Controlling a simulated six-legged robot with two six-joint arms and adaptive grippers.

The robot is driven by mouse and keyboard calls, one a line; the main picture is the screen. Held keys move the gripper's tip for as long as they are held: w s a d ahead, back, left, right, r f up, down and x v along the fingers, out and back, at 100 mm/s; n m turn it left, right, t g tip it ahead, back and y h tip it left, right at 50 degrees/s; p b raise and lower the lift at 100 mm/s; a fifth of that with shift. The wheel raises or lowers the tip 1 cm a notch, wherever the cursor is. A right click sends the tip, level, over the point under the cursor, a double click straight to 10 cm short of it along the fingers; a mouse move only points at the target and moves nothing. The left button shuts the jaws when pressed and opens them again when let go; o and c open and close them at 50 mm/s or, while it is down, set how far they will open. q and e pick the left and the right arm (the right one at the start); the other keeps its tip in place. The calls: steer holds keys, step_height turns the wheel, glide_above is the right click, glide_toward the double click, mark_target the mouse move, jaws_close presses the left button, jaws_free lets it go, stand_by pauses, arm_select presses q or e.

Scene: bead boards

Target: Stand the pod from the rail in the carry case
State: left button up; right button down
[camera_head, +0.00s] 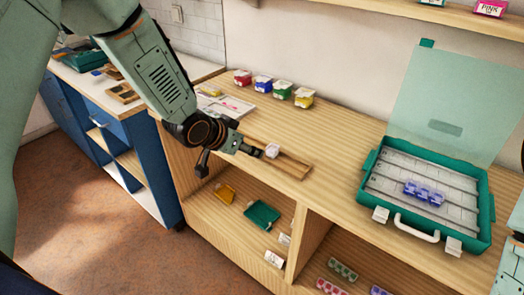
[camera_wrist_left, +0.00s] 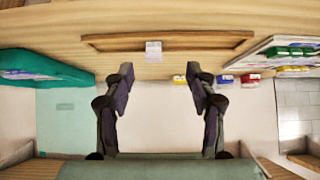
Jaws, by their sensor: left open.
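The pod (camera_head: 272,150), small and whitish, sits on the wooden rail (camera_head: 296,167) on the bench top. In the left wrist view the pod (camera_wrist_left: 153,51) lies near the middle of the rail (camera_wrist_left: 215,41), ahead of and between my fingers. My left gripper (camera_head: 256,150) is open, just left of the pod in the head view; I see no contact. The left wrist view shows both fingers (camera_wrist_left: 160,86) apart with nothing between them. The teal carry case (camera_head: 485,205) stands open at the right, with blue pods (camera_head: 424,193) in its slotted inside. My right gripper is out of view.
Several coloured boxes (camera_head: 262,83) stand along the wall, beside flat picture cards (camera_head: 228,105). The bench between rail and case is clear.

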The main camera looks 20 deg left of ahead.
mark_target(269, 151)
arm_select(q)
steer(key=x, duration=0.5)
steer(key=d+x, duration=0.1)
steer(key=x, duration=0.1)
steer(key=shift+w+d+r, duration=0.15)
steer(key=shift+w, duration=0.25)
steer(key=shift+w+d+f, duration=0.25)
steer(key=shift+w+d, duration=0.1)
steer(key=shift+w, duration=0.05)
steer(key=shift+s, duration=0.1)
